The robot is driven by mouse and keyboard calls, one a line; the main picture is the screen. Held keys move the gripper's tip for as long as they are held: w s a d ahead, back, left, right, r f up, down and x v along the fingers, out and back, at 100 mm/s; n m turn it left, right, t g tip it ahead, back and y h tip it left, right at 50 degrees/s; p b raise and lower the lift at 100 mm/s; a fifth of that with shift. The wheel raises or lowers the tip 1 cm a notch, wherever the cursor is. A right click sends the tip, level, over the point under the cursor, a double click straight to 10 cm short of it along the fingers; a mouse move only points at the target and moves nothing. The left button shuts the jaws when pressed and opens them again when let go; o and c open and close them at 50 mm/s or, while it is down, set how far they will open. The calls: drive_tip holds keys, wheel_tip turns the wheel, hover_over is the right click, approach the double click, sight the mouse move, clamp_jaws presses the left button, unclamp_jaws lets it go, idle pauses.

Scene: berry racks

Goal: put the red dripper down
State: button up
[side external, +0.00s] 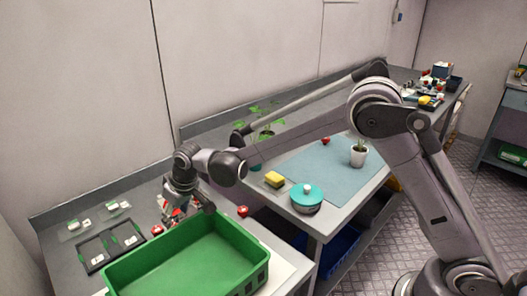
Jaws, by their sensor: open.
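My gripper (187,210) points down just behind the far rim of the green crate, low over the grey bench, and is open. A small red thing with some white (174,213) shows at its fingers; it may be the red dripper, but it is partly hidden and I cannot tell whether it touches the fingers or the bench. Similar small red things stand on the bench: one (157,230) to the left of the gripper, one (242,211) to the right, and one (325,140) farther back by the blue mat.
The empty-looking green crate (262,268) fills the near bench. Black trays (92,262) and small clear dishes lie to the left. The blue mat (318,172) has bare room.

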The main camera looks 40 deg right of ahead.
drive_tip(key=s+d+r+m+t, duration=0.1)
drive_tip(key=s+d+r, duration=1.2)
drive_tip(key=s+r, duration=0.1)
drive_tip(key=s+d+f+m+t, duration=0.1)
drive_tip(key=s+d, duration=0.3)
drive_tip(key=s, duration=0.3)
drive_tip(key=s+d+f+m+h, duration=0.1)
drive_tip(key=s+d, duration=0.3)
drive_tip(key=s, duration=0.4)
drive_tip(key=shift+f+t, duration=0.4)
drive_tip(key=shift+f, duration=0.2)
